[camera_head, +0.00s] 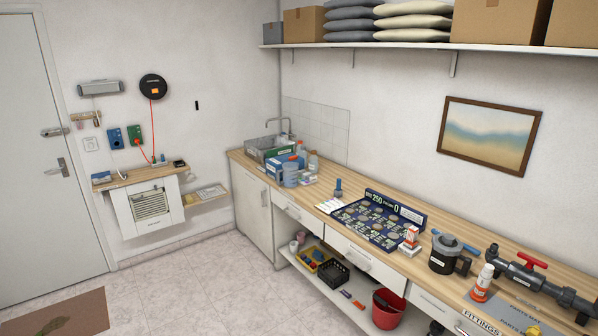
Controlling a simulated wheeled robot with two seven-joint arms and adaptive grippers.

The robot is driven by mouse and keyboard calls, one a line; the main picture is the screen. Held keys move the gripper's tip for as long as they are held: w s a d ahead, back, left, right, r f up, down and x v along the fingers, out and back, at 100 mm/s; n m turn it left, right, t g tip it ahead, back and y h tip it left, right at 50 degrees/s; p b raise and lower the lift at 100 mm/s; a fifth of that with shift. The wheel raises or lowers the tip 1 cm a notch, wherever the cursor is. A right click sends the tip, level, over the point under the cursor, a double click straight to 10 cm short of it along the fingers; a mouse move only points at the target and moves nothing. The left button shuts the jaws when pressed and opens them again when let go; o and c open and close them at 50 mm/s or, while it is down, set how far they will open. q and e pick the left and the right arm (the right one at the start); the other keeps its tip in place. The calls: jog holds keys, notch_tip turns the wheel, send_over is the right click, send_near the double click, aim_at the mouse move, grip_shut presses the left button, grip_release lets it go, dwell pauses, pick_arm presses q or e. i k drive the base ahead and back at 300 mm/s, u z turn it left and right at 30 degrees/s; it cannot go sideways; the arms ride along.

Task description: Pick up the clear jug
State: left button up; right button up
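A pale bluish see-through container (290,179) stands upright on the wooden counter (340,189), in front of a blue box (283,162) near the sink. It may be the clear jug, but it is too small to tell for sure. Small bottles (313,161) stand close behind it to the right, and a white-and-red item (307,178) lies beside it. Neither of my grippers shows in this view.
A dark blue board (375,231) with several round pieces, a dark pot (444,254), an orange-and-white bottle (482,283) and a pipe valve (530,275) occupy the counter. A red bucket (387,310) stands below. The tiled floor (200,285) is mostly clear.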

aim_at(290, 171)
jog(key=i, duration=2)
jog(key=u, duration=0.3)
jog(key=i, duration=1.3)
jog(key=u, duration=0.55)
